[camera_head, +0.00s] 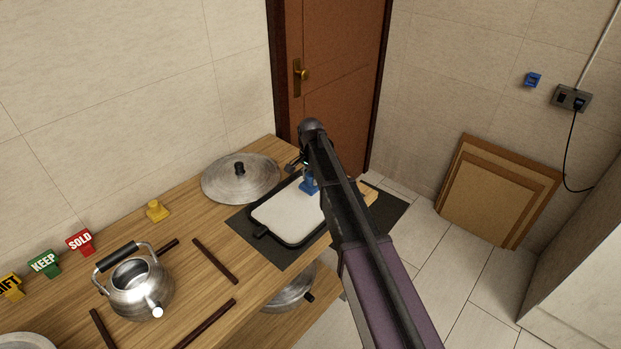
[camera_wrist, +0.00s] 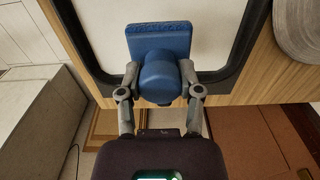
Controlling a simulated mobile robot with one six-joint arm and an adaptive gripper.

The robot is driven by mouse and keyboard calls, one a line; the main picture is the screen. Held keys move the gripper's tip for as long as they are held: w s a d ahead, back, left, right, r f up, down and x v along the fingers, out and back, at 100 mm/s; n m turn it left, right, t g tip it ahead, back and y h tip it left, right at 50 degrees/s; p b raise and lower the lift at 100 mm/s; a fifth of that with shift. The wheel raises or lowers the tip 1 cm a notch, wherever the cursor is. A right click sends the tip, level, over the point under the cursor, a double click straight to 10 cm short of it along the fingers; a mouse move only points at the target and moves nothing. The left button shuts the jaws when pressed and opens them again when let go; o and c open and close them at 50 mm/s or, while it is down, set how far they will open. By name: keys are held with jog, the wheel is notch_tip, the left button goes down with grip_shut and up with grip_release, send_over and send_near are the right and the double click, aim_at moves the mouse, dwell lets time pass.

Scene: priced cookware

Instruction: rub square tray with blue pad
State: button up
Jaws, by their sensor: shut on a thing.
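The square tray (camera_head: 285,212) has a white inside, a black rim and a short black handle, and lies on a dark mat near the table's right end. My gripper (camera_wrist: 160,75) is shut on the round knob of the blue pad (camera_wrist: 158,42). In the head view the blue pad (camera_head: 309,187) is at the tray's far right part, partly hidden by my arm. My arm hides the tray's right side.
A round metal lid (camera_head: 240,180) lies left of the tray. A kettle (camera_head: 137,285), dark sticks (camera_head: 215,260), a yellow knobbed piece (camera_head: 156,211) and SOLD (camera_head: 80,242) and KEEP (camera_head: 45,264) signs are further left. Another lid (camera_head: 290,292) sits on the lower shelf.

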jog(key=shift+r+p, duration=0.4)
jog(key=shift+r, duration=0.3)
jog(key=shift+r+p, duration=1.5)
